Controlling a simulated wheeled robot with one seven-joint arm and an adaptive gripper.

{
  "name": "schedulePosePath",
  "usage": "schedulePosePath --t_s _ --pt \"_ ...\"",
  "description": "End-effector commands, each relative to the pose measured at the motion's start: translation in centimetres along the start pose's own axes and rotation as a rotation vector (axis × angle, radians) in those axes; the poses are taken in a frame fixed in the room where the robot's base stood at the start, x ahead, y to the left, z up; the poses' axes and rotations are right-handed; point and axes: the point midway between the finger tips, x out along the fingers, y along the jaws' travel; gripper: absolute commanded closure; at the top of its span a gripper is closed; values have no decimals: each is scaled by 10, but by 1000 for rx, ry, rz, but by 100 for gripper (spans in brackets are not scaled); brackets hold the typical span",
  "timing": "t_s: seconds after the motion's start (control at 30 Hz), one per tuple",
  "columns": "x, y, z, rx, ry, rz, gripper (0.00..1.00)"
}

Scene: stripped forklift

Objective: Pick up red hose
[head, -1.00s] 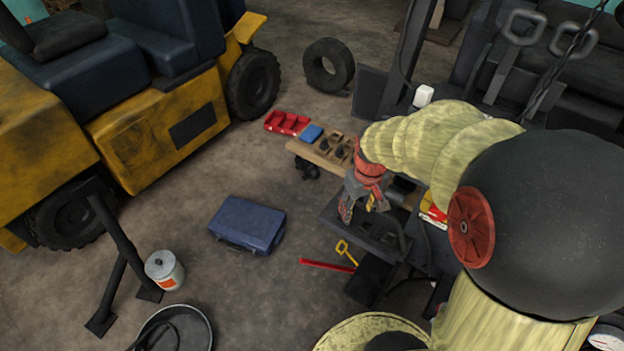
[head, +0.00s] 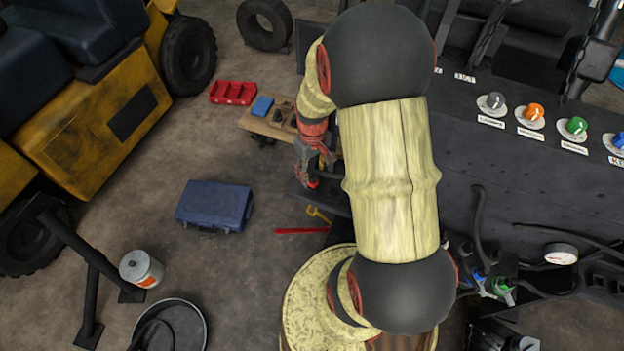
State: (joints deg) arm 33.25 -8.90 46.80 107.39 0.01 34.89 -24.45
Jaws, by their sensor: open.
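I cannot make out a red hose for certain. Dark hoses (head: 478,225) hang from the front of the dark panel at the right. A blue fitting (head: 479,278) and a green fitting (head: 502,289) show below them, and my arm covers the area to their left. My gripper (head: 310,182) is open, with red and dark fingers pointing down over a dark surface left of my arm. It is well away from the hoses. I see nothing between its fingers.
The panel (head: 462,150) carries grey, orange, green and blue knobs. A pressure gauge (head: 561,254) sits low right. A blue case (head: 214,205), a red bar (head: 301,231), a white can (head: 141,268) and a dark tub (head: 170,326) are on the floor. Open floor lies between them.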

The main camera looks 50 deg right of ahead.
Motion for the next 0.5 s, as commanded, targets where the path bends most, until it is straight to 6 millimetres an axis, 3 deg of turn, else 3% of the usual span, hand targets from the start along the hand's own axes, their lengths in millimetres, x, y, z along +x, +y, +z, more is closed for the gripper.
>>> schedulePosePath --t_s 0.17,0.4,0.5 --pt "14 2 -3 0 2 1 53" --pt "48 5 -6 0 0 0 53" --pt "52 5 -7 0 3 1 53"
